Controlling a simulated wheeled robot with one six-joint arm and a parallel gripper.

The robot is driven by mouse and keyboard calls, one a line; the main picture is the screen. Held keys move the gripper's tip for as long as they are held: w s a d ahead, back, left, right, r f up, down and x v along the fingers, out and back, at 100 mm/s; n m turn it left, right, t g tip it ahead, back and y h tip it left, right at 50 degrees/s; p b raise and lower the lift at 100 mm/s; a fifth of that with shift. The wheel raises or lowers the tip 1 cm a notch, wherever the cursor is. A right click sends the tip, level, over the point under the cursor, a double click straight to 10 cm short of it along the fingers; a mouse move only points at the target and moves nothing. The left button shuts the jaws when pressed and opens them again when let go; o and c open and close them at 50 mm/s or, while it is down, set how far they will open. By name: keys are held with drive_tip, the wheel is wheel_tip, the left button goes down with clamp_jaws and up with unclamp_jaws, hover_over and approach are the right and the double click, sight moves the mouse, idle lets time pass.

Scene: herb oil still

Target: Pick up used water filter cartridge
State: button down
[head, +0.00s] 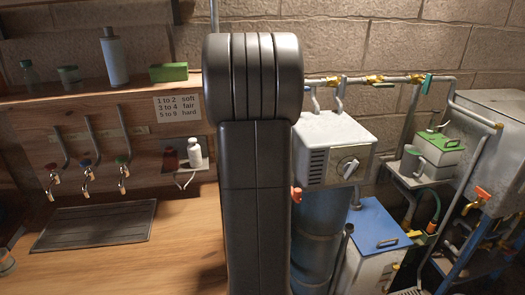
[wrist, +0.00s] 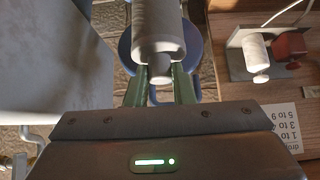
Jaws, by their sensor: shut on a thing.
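A white cylindrical cartridge (wrist: 158,32) with a narrower stub at its near end is in the wrist view at top centre. My gripper (wrist: 160,85) has its two green fingers closed on the sides of the cartridge near that stub. The far end of the cartridge runs out of the top of the picture. In the head view my dark arm covers the middle, and neither the gripper nor the held cartridge can be seen there.
A blue cylinder (head: 318,235) stands below a grey box (head: 335,150). Taps (head: 86,178) and a dark drain mat (head: 95,225) are left; pipes (head: 410,80) run right.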

drive_tip(key=shift+r+p, duration=1.5)
drive_tip(key=shift+r, duration=0.3)
drive_tip(key=shift+r+b, duration=0.35)
drive_tip(key=shift+r, duration=1.65)
drive_tip(key=shift+s, duration=0.1)
